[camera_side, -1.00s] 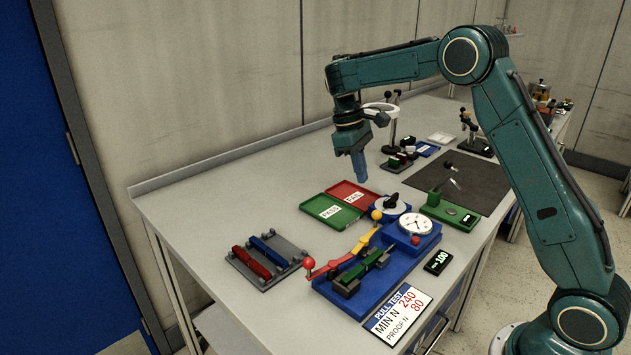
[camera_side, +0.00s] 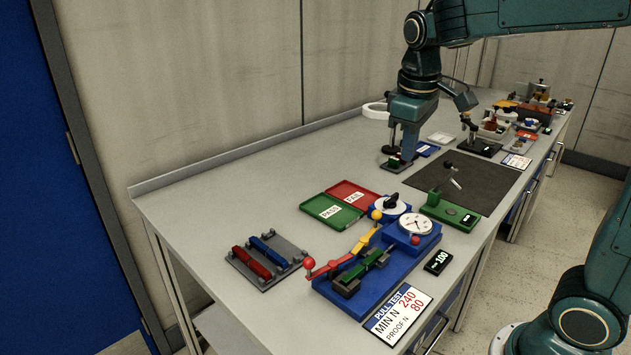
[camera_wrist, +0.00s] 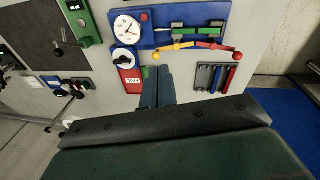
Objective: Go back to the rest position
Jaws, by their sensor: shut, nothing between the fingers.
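My gripper (camera_side: 408,152) is shut and empty, pointing down above the back part of the bench in the side view. In the wrist view its closed blue fingers (camera_wrist: 158,78) show at the middle. They overlap the red FAIL tray in the picture. The blue pull-test fixture (camera_side: 370,285) stands at the front of the bench. It carries a round dial gauge (camera_side: 415,224), a lever with a red and yellow arm (camera_side: 335,262) and a green bar (camera_side: 363,266).
A grey rack (camera_side: 285,272) with red and blue bars lies at the left. Green PASS (camera_side: 330,210) and red FAIL (camera_side: 352,192) trays lie behind the fixture. A dark mat (camera_side: 480,182) and a green stand (camera_side: 449,211) are at the right. A ring lamp (camera_side: 376,110) stands near my gripper.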

